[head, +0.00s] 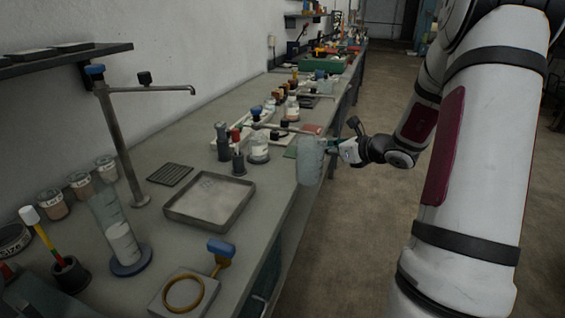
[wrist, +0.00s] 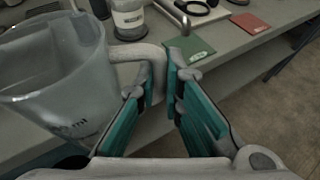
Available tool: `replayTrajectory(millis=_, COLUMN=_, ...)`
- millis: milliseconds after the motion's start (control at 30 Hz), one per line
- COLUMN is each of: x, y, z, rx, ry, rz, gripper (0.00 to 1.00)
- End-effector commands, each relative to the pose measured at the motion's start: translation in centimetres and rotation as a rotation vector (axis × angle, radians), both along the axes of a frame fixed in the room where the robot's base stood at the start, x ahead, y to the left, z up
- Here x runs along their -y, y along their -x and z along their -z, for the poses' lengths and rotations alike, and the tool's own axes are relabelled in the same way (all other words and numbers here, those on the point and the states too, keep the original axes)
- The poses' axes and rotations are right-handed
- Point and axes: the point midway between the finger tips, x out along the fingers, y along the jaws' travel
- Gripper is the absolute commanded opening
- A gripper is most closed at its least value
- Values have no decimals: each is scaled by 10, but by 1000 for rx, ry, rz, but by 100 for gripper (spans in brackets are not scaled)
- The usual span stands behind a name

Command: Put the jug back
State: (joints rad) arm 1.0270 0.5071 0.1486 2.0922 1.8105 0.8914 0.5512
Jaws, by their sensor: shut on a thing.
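The jug (head: 310,163) is a clear, greyish vessel. In the head view it is at the front edge of the bench, upright or nearly so. In the wrist view the jug (wrist: 50,85) fills the left side, with part of a printed volume mark ending in "ml" on its wall. My gripper (head: 335,148) reaches it from the right. In the wrist view my gripper (wrist: 160,82) has its teal-padded fingers on either side of the jug's handle, shut on it. Whether the jug's base touches anything is hard to tell.
A green labelled card (wrist: 187,48) and a red card (wrist: 250,22) lie on the bench near the jug. A shallow tray (head: 210,200) and a tall tap (head: 120,140) are nearer. Open floor (head: 345,240) lies right of the bench.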

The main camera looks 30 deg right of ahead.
Motion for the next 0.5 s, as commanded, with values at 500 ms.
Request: replayTrajectory(millis=500, x=-53, y=-100, z=10, rx=2, ry=0, rz=-2, gripper=0)
